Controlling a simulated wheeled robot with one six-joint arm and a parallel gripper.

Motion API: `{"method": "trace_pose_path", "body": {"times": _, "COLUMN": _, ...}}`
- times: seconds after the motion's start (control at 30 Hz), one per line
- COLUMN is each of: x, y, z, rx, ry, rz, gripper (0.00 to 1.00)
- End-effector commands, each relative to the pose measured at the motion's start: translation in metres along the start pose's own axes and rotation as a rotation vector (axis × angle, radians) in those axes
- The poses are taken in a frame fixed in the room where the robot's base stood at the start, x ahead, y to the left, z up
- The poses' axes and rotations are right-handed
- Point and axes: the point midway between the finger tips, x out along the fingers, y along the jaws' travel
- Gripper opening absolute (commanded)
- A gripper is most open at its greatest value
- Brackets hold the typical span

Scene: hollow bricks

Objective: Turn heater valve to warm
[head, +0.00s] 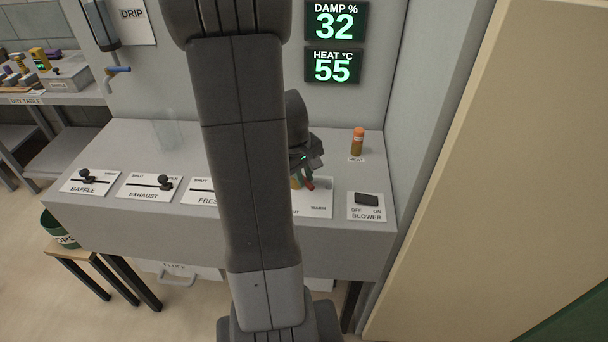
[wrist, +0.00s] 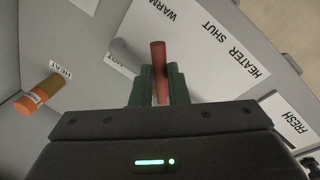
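The heater valve's red-brown bar handle (wrist: 158,72) stands between my gripper's two green fingers (wrist: 159,88) in the wrist view. The fingers lie close against it on both sides, so my gripper appears shut on it. The white heater plate (wrist: 211,50) around it reads HEATER SHUT to the right and WARM at the top. In the head view my gripper (head: 303,176) is over the heater plate (head: 320,208), with a red tip of the handle (head: 310,185) showing. My arm hides the plate's left part. The valve's base is hidden.
To the right is the BLOWER switch (head: 367,199). Left are the EXHAUST (head: 165,182) and BAFFLE (head: 86,176) levers and a clear cylinder (head: 167,130). Displays read damp 32 (head: 335,22) and heat 55 (head: 334,67).

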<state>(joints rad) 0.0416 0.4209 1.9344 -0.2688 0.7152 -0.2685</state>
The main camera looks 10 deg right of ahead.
Motion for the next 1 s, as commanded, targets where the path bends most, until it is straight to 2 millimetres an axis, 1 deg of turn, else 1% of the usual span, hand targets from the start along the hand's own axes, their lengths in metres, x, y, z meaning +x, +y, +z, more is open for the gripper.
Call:
{"method": "trace_pose_path", "body": {"times": 0.27, "x": -0.0002, "y": 0.0004, "z": -0.0001, "rx": -0.006, "ry": 0.002, "rz": 0.0, "gripper": 0.0}}
{"method": "trace_pose_path", "body": {"times": 0.5, "x": 0.0003, "y": 0.0037, "z": 0.0002, "rx": -0.079, "ry": 0.015, "rz": 0.0, "gripper": 0.0}}
{"method": "trace_pose_path", "body": {"times": 0.73, "x": 0.0002, "y": 0.0038, "z": 0.0001, "rx": -0.081, "ry": 0.016, "rz": 0.001, "gripper": 0.0}}
{"method": "trace_pose_path", "body": {"times": 0.77, "x": 0.0002, "y": 0.0038, "z": 0.0001, "rx": -0.081, "ry": 0.016, "rz": 0.001, "gripper": 0.2}}
{"method": "trace_pose_path", "body": {"times": 0.83, "x": 0.0002, "y": 0.0037, "z": 0.0001, "rx": -0.08, "ry": 0.016, "rz": 0.001, "gripper": 0.34}}
{"method": "trace_pose_path", "body": {"times": 0.87, "x": 0.0003, "y": 0.0037, "z": 0.0001, "rx": -0.08, "ry": 0.016, "rz": 0.001, "gripper": 0.36}}
{"method": "trace_pose_path", "body": {"times": 1.0, "x": 0.0004, "y": 0.0037, "z": 0.0001, "rx": -0.08, "ry": 0.016, "rz": 0.0, "gripper": 0.36}}
